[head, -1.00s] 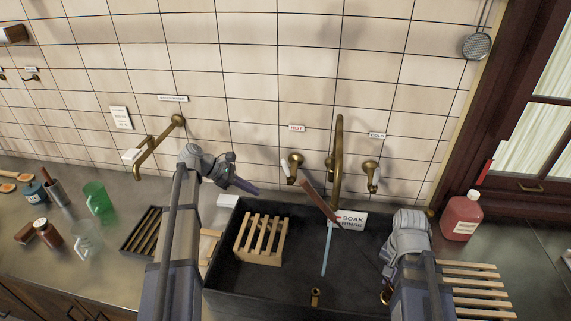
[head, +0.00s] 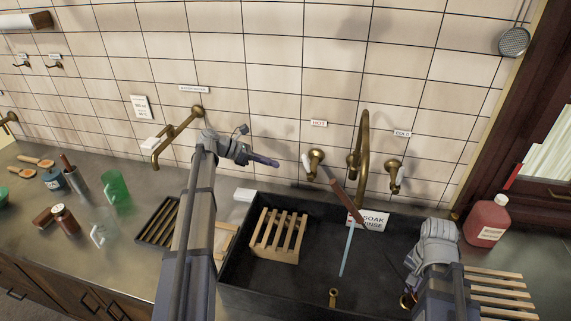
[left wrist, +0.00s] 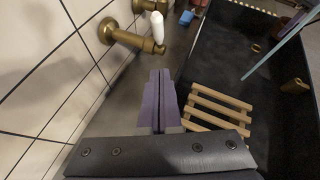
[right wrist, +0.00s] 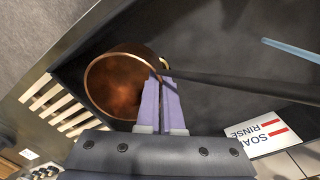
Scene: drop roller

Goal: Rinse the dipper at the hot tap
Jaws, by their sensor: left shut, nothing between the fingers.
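The dipper is a copper cup (right wrist: 120,85) with a long dark handle (right wrist: 235,82). Its cup also shows small in the head view (head: 407,300), low in the sink. My right gripper (right wrist: 164,82) is shut on the handle near the cup rim. The hot tap (head: 315,158), a brass valve with a white lever, is on the wall under the HOT label; the left wrist view shows a white-levered brass valve (left wrist: 157,28). My left gripper (head: 277,164) is shut and empty, just left of the hot tap and apart from it. A light-blue stream (head: 347,250) falls below the gooseneck spout (head: 365,125).
The dark sink (head: 310,285) holds a slatted wooden rack (head: 278,235) and a brass upright piece (head: 333,297). A SOAK/RINSE sign (head: 370,218) is at its back edge. A cold tap (head: 393,172) is right of the spout. A red bottle (head: 486,220) stands at right.

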